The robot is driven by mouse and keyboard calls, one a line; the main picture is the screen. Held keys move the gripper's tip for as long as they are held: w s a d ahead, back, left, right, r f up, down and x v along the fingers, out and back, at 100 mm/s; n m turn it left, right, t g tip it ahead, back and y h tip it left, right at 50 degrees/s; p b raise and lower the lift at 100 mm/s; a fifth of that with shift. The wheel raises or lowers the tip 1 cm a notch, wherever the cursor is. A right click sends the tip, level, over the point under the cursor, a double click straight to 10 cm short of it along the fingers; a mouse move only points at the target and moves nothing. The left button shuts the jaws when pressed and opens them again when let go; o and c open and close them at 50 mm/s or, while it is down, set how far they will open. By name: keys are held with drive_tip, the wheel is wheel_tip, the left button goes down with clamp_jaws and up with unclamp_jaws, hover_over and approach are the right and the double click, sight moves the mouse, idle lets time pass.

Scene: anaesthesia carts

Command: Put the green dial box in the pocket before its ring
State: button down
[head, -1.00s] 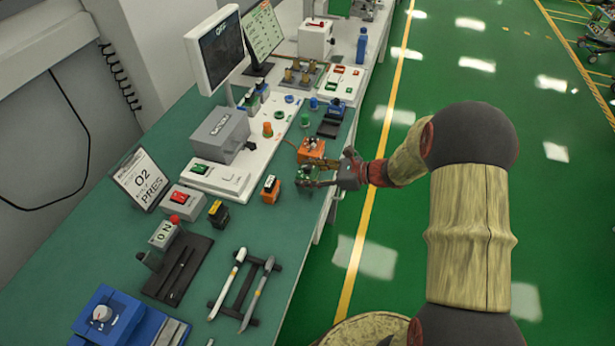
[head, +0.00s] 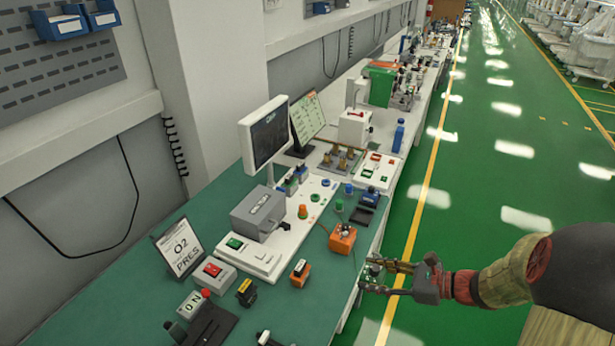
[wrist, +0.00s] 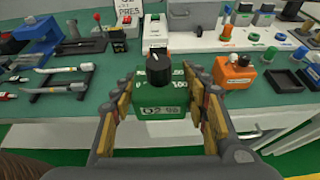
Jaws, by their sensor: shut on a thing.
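My gripper (head: 372,275) is shut on the green dial box (wrist: 165,98), which has a black knob on top and a white label. In the head view the box (head: 371,286) is largely covered by the fingers, near the bench's front edge. In the wrist view it sits upright between the fingers (wrist: 165,115). On the white panel a green ring (head: 315,197) lies between an orange piece (head: 303,211) and a blue ring (head: 325,183). Dark square pockets show right of the orange box in the wrist view (wrist: 281,81); one also shows in the head view (head: 361,215).
An orange box (head: 342,239) with a knob stands on the bench. A blue box (head: 370,198) stands farther back. A small orange block (head: 300,272), a red-switch box (head: 214,273) and a monitor (head: 265,135) are to the left.

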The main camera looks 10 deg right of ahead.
drive_tip(key=w+d+m+t+h, duration=0.5)
drive_tip(key=w+d+m+h, duration=0.3)
drive_tip(key=w, duration=0.4)
drive_tip(key=w+a+r, duration=0.1)
drive_tip(key=w+a, duration=0.1)
drive_tip(key=a, duration=0.5)
drive_tip(key=w+a+r+y, duration=0.1)
drive_tip(key=w+a, duration=0.1)
drive_tip(key=a, duration=0.5)
drive_tip(key=shift+a+r+n, duration=0.25)
drive_tip(key=shift+r+n, duration=0.15)
drive_tip(key=shift+w, duration=0.1)
